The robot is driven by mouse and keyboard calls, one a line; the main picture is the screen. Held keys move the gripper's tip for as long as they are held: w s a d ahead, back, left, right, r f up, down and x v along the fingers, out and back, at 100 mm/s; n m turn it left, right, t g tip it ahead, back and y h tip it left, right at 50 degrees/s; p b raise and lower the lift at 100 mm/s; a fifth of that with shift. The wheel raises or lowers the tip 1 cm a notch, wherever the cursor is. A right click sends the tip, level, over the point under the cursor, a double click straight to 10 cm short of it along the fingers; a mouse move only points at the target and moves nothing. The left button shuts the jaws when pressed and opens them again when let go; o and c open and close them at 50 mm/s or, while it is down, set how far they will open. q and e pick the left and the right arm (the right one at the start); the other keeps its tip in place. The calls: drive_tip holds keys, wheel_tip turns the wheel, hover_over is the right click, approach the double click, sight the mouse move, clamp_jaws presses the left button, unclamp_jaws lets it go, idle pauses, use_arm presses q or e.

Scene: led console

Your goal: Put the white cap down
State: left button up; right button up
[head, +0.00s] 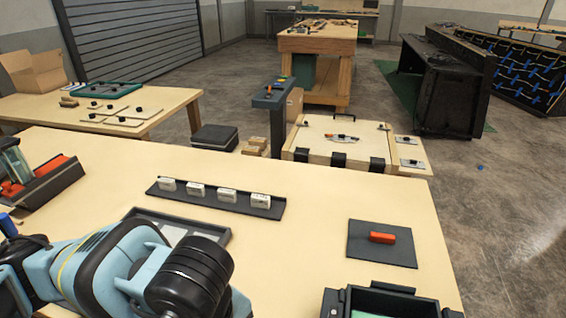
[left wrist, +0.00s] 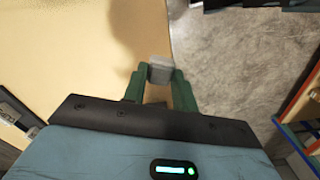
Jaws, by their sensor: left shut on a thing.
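My left gripper (left wrist: 160,78) has green fingers and is shut on a small pale grey-white block, the white cap (left wrist: 160,72), held between the fingertips. In the left wrist view it is over the edge of the pale tabletop (left wrist: 70,45), with grey floor to the right. A shadow lies on the tabletop beyond the fingers. The gap between cap and table cannot be told. In the head view my left arm fills the lower left, and its gripper and the cap are not seen. My right gripper is in neither view.
On the table are a dark rack (head: 215,198) with several white blocks, a dark tray (head: 150,214) partly behind my arm, a dark pad (head: 365,255) with an orange-red piece (head: 382,237), and a dark box (head: 395,288) at the front right. Bare tabletop (head: 300,240) lies between.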

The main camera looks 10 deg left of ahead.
use_arm(q)
drive_tip(key=shift+r, duration=0.1)
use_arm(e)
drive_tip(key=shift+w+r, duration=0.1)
